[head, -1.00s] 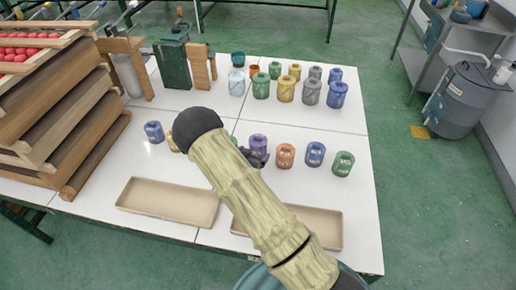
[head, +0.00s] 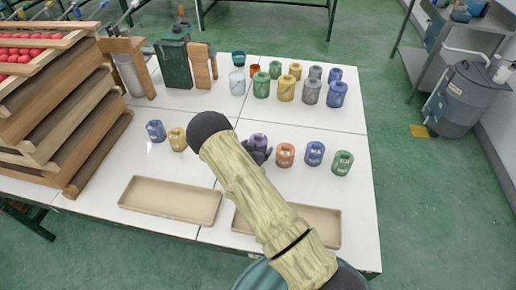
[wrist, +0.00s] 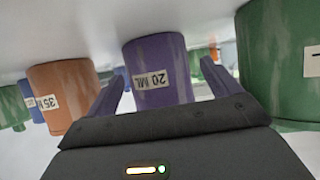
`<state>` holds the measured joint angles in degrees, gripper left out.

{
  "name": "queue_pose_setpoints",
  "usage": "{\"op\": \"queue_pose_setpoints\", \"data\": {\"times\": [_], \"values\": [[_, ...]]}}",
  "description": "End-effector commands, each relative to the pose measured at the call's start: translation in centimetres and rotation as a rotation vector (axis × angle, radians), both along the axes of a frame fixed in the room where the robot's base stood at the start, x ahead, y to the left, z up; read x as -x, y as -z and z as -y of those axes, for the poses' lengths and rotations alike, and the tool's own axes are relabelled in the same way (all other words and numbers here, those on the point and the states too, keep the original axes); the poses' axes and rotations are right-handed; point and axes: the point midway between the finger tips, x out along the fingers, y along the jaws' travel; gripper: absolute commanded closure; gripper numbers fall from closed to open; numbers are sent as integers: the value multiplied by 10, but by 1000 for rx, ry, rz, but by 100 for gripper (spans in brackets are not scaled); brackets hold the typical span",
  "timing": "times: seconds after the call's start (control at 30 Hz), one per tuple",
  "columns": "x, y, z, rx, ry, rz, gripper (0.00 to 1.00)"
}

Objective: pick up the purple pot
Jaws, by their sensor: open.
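The purple pot (head: 258,139) stands on the white table in the front row of pots, with the orange pot (head: 285,155) to its right. My gripper (head: 259,154) is low at its near side and covers its lower part in the head view. In the wrist view the purple pot (wrist: 158,66) is straight ahead, with a "20 ML" label that looks upside down. My gripper (wrist: 163,88) is open there, one finger on each side of the pot. I cannot tell whether the fingers touch it.
In the wrist view a green pot (wrist: 280,62) is close on the right and the orange pot on the left. Blue (head: 314,153) and green (head: 342,163) pots continue the row. Two beige trays (head: 170,201) (head: 322,240) lie in front. Stacked wooden trays (head: 60,125) stand at left.

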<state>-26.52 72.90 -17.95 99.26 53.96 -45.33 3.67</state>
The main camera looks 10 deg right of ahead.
Motion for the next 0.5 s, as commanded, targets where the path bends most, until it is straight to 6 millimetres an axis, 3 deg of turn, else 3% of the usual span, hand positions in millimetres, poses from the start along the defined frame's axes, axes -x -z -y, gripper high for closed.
{"op": "queue_pose_setpoints", "data": {"times": [0.3,0.5], "values": [[0,0,1,0,2,0,11],[0,0,1,0,1,0,48]]}}
